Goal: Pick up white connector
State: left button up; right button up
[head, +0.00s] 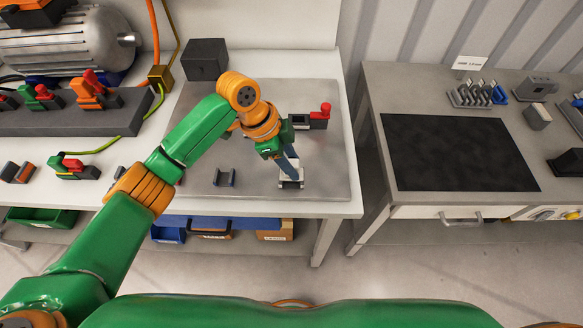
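My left gripper (291,174) reaches down over the grey plate on the left bench. A small white piece with dark edges, which looks like the white connector (292,185), is directly at its fingertips near the plate's front right. The fingers partly cover this piece, and I cannot tell whether they are closed on it or only around it. My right gripper is not in view.
A grey block with a red part (312,119) lies behind the gripper, and a dark U-shaped bracket (224,177) lies to its left. A dark box (206,59) stands at the back. A motor (66,42) and connector rack (75,113) fill the left. A gap separates the right bench with its black mat (458,152).

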pick_arm(q)
jog(key=shift+s, duration=0.15)
grip_shut()
jog(key=shift+r, duration=0.25)
notch_tip(320, 180, up, 3)
jog(key=shift+f, duration=0.15)
jog(key=s+r+b, duration=0.2)
jog(key=s+r, duration=0.8)
jog(key=s, duration=0.4)
jog(key=shift+d+b, duration=0.15)
jog(key=shift+b, duration=0.25)
